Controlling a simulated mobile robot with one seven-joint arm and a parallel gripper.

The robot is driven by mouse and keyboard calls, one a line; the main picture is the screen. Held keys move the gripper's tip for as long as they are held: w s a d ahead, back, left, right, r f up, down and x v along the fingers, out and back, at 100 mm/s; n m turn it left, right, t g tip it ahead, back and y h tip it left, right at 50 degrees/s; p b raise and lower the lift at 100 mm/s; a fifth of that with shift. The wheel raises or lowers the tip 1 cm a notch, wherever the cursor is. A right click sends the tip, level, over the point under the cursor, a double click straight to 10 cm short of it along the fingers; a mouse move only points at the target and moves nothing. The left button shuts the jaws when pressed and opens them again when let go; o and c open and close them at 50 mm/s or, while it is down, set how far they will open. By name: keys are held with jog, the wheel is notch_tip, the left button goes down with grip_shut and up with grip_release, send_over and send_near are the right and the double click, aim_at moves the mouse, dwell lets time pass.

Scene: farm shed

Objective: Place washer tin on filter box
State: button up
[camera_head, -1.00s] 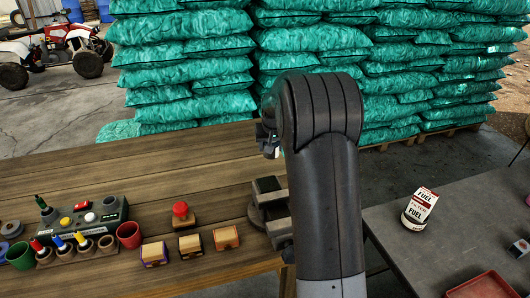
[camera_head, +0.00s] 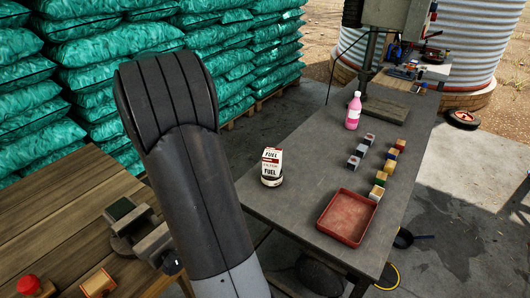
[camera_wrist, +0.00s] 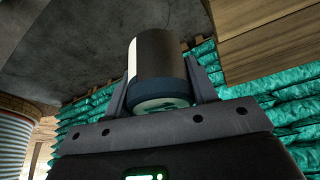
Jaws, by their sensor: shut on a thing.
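In the wrist view my gripper (camera_wrist: 157,88) is shut on the washer tin (camera_wrist: 155,62), a dark cylinder with a bright strip on its left side and a dark blue rim at the near end. A finger stands on each side of it. In the head view my dark arm hides the gripper and the tin. The filter box (camera_head: 271,160), white and red with FUEL lettering, stands on the grey table (camera_head: 290,205), right of my arm. It seems to sit on or against a round white base. The gripper's distance from it cannot be told.
On the grey table are a red tray (camera_head: 347,218), a pink bottle (camera_head: 354,111) and several small blocks. A vise (camera_head: 135,228) stands on the wooden table's (camera_head: 60,205) corner beside my arm. Stacked teal sacks (camera_head: 150,35) stand behind. The table around the filter box is clear.

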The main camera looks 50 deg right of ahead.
jog(key=s+d+f+m+h, duration=0.1)
jog(key=s+d+m, duration=0.1)
jog(key=s+d, duration=0.6)
jog(key=s+d+m, duration=0.2)
jog(key=s+d, duration=0.3)
jog(key=d, duration=0.8)
jog(key=s+d+f+m+g+h, duration=0.15)
jog(key=s+d+m, duration=0.25)
jog(key=s+d, duration=1.2)
send_over(272, 149)
jog(key=s+a, duration=0.1)
notch_tip(272, 149, down, 6)
jog(key=shift+a+f, duration=0.1)
jog(key=shift+f, duration=2.05)
jog(key=o, duration=1)
jog(key=shift+f, duration=0.15)
